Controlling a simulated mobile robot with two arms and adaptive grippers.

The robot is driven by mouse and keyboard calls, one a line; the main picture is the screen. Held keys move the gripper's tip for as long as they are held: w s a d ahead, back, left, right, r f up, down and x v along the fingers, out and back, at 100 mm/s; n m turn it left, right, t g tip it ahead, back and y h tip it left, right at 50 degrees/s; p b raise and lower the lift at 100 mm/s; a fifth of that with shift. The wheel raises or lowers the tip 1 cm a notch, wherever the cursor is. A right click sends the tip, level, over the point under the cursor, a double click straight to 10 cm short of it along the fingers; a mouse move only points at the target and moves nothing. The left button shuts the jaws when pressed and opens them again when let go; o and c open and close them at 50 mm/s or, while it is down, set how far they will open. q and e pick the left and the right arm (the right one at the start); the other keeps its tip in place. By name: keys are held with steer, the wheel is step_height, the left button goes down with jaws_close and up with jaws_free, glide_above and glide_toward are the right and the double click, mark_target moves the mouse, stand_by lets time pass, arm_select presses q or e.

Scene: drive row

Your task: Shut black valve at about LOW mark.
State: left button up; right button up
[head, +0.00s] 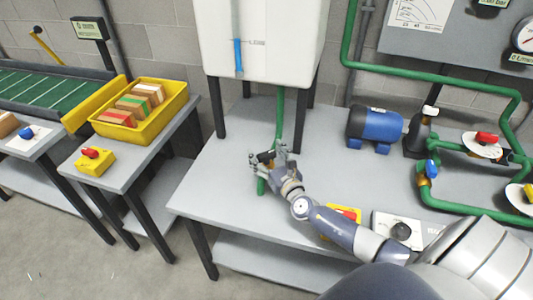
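A white tank (262,28) stands on dark legs, with a sight tube on its front. The blue column (238,57) in the tube reaches about level with a small printed mark (257,42), whose lettering is too small to read. A green pipe (280,112) runs down from the tank to the bench. The black valve (265,157) is low on this pipe, partly hidden by my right gripper (269,156). That gripper's fingers are spread around the valve handle; contact is unclear. I cannot tell whether the valve is open or shut. My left gripper is out of view.
The grey bench (225,190) holds a blue motor (375,128) and green pipes with a blue valve (431,169) and a red valve (486,137) at right. A yellow tray (172,108) of blocks sits on a separate left table, beside a red-knobbed yellow box (95,162).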

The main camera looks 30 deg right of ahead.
steer(key=c, duration=0.8)
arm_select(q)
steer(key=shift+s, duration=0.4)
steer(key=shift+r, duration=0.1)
